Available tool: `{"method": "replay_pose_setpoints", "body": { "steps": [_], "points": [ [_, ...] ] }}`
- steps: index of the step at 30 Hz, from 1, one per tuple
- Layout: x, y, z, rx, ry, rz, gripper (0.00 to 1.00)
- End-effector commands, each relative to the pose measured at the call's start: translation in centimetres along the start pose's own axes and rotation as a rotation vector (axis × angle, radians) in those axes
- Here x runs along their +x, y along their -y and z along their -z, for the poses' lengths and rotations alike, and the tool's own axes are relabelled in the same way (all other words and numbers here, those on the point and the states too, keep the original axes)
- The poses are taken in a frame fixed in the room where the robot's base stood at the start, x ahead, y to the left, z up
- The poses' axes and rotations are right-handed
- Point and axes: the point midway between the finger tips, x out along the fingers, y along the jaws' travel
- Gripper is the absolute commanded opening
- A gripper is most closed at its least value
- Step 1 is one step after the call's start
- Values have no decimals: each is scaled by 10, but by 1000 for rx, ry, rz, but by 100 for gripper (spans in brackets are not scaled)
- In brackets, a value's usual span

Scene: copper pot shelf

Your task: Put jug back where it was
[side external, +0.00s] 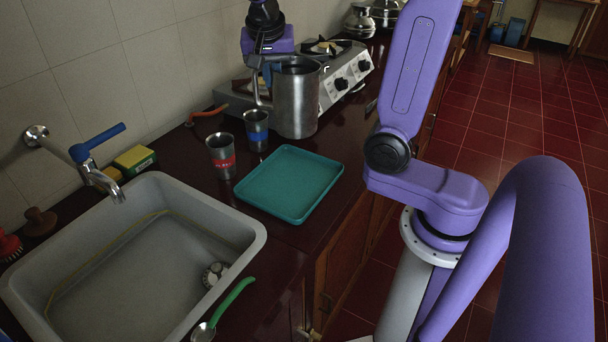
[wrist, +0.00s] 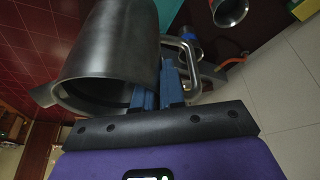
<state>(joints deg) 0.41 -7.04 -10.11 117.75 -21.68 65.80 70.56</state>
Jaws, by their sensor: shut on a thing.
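The jug (side external: 297,100) is a tall grey metal vessel, upright at the counter beside the stove. I cannot tell whether its base touches the counter. My gripper (side external: 257,66) is at the handle side of the jug, partly hidden behind it. In the wrist view, the jug (wrist: 108,45) fills the upper left, and the blue fingers of my gripper (wrist: 159,84) are shut on its handle, which loops out to the right.
A teal tray (side external: 290,183) lies empty in front of the jug. Steel cups with a red band (side external: 221,158) and a blue band (side external: 256,130) stand to its left. The gas stove (side external: 338,78) is behind. A sink (side external: 150,250) is at the left.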

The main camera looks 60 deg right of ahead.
Motion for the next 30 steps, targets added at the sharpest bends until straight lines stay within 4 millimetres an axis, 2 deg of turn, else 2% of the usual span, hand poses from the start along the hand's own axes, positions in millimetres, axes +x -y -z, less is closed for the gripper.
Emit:
{"method": "replay_pose_setpoints", "body": {
  "steps": [1,6,10,15,21,30],
  "points": [
    [2,-16,-5,20,-2,-5,0],
    [15,-59,-26,81,-1,-27,0],
    [25,-86,-40,119,0,-43,0],
    [35,-107,-53,149,1,-56,0],
    [42,-110,-55,161,2,-63,0],
    [66,-86,-37,160,4,-66,0]
  ]
}}
